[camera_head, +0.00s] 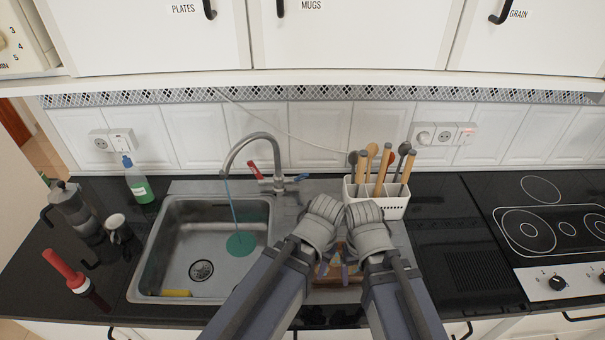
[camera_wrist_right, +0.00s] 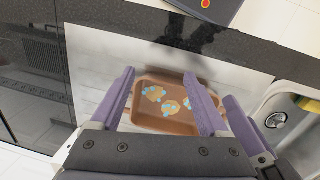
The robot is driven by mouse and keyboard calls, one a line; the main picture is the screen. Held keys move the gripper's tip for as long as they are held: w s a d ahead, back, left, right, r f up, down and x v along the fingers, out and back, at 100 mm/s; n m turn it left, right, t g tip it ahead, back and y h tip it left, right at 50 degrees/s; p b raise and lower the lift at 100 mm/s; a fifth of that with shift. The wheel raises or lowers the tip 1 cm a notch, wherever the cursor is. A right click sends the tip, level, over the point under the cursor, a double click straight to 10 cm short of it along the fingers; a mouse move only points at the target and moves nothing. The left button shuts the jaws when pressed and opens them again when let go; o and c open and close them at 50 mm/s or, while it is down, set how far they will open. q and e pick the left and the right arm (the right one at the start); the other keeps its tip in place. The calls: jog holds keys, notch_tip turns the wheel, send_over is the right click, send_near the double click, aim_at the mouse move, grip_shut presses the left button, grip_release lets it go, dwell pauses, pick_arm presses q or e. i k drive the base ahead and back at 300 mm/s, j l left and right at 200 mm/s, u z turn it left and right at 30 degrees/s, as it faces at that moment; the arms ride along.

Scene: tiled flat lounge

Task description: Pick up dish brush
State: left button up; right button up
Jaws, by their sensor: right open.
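No thing in view is plainly a dish brush. A red-handled tool (camera_head: 65,270) lies on the dark counter at the far left; I cannot tell its type. Several wooden-handled and dark tools (camera_head: 372,165) stand in a white holder (camera_head: 392,204) behind my grippers, their lower ends hidden. My right gripper (camera_wrist_right: 160,73) is open and empty, pointing down above a brown tray (camera_wrist_right: 150,122) with blue-marked cookie-like pieces. My left gripper (camera_head: 322,270) is close beside it; one of its fingers shows in the right wrist view (camera_wrist_right: 240,122), but its opening is unclear.
The steel sink (camera_head: 160,235) lies left of my arms, with a yellow sponge (camera_head: 177,293) and a teal patch (camera_head: 240,244) below the faucet (camera_head: 250,140). A green bottle (camera_head: 138,182), moka pot (camera_head: 73,210) and mug (camera_head: 117,228) stand left; a cooktop (camera_head: 548,227) is right.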

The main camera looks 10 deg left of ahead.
aim_at(77, 282)
jog(key=k+j, duration=0.4)
jog(key=k+u, duration=0.1)
jog(key=u, duration=1.8)
jog(key=j+u, duration=0.35)
jog(key=i+j+u, duration=0.1)
jog(key=u, duration=0.3)
jog(key=j, duration=0.1)
